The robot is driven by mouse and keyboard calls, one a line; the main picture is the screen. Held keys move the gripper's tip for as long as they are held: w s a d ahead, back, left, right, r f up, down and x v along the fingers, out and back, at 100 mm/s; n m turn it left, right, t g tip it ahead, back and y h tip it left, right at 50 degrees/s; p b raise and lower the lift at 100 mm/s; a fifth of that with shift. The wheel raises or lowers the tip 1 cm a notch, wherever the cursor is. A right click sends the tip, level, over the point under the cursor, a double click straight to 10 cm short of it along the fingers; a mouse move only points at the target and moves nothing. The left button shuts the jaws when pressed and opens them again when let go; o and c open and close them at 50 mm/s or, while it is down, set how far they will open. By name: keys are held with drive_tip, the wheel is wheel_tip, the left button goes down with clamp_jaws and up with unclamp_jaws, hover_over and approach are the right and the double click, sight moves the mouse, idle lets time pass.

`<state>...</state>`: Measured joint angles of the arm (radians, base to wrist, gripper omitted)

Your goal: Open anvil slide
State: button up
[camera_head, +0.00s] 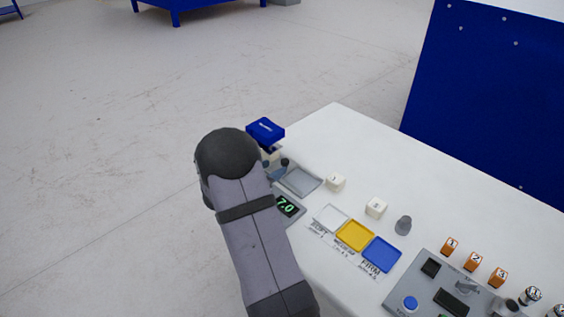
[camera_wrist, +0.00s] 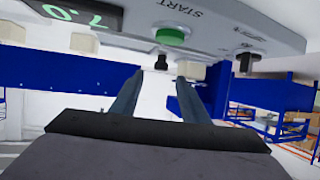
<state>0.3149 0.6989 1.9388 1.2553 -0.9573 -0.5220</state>
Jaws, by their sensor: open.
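The compression device (camera_wrist: 215,25) shows upside down across the top of the wrist view, with a lit display (camera_wrist: 70,12) and a green START button (camera_wrist: 172,36). A small black knob (camera_wrist: 161,62) shows between and beyond my fingertips. A second black knob (camera_wrist: 244,62) sticks out further right. I cannot tell which part is the anvil slide. My gripper (camera_wrist: 160,80) is open, with nothing seen held between its fingers. In the head view my arm hides most of the device; its blue top (camera_head: 265,131) and its display reading 7.0 (camera_head: 287,205) show.
A grey tray (camera_head: 301,181), white blocks (camera_head: 376,207), and clear, yellow (camera_head: 355,235) and blue trays (camera_head: 381,254) lie on the white table (camera_head: 340,130). A grey weight (camera_head: 403,225), orange blocks and a control panel (camera_head: 425,285) are at the right. The table's far part is clear.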

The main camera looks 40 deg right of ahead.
sight(283, 163)
drive_tip(key=shift+x, duration=3.65)
clamp_jaws()
